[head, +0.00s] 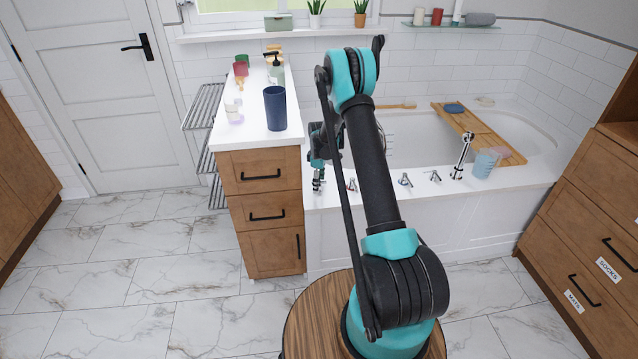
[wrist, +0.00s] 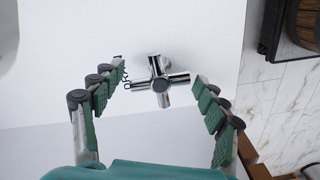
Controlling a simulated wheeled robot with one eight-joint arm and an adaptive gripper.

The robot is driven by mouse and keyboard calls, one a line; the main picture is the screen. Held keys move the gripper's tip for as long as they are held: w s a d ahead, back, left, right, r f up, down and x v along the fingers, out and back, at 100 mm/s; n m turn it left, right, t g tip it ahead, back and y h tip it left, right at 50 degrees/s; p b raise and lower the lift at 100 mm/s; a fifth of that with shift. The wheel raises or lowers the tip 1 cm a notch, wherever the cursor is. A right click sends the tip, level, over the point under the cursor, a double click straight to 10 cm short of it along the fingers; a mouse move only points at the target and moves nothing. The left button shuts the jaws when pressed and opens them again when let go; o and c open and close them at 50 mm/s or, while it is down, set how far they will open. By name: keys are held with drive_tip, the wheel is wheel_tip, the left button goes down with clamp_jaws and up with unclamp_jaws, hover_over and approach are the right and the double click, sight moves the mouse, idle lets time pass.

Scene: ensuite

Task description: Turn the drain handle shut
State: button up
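The drain handle (wrist: 158,84) is a chrome cross-shaped handle on the white tub ledge (wrist: 180,25) in the wrist view. Dark lettering (wrist: 125,76) beside it is partly hidden by the left finger and only partly readable. My gripper (wrist: 160,78) is open, with one green-padded finger on each side of the handle and visible gaps to both. In the head view my gripper (head: 318,172) points down over the left end of the tub ledge. A small chrome part (head: 317,186) shows just below it; the rest there is hidden.
More chrome handles (head: 405,181) and a faucet (head: 462,157) stand along the ledge to the right. A blue cup (head: 488,162) is beside the faucet. The wooden cabinet (head: 262,215), carrying a dark blue tumbler (head: 275,108), stands close left of my gripper. A wooden bath tray (head: 490,140) spans the tub.

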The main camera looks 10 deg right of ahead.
drive_tip(key=c, duration=1)
drive_tip(key=shift+m, duration=0.3)
drive_tip(key=m, duration=0.8)
drive_tip(key=shift+m, duration=0.4)
drive_tip(key=m, duration=0.4)
drive_tip(key=shift+m, duration=2.3)
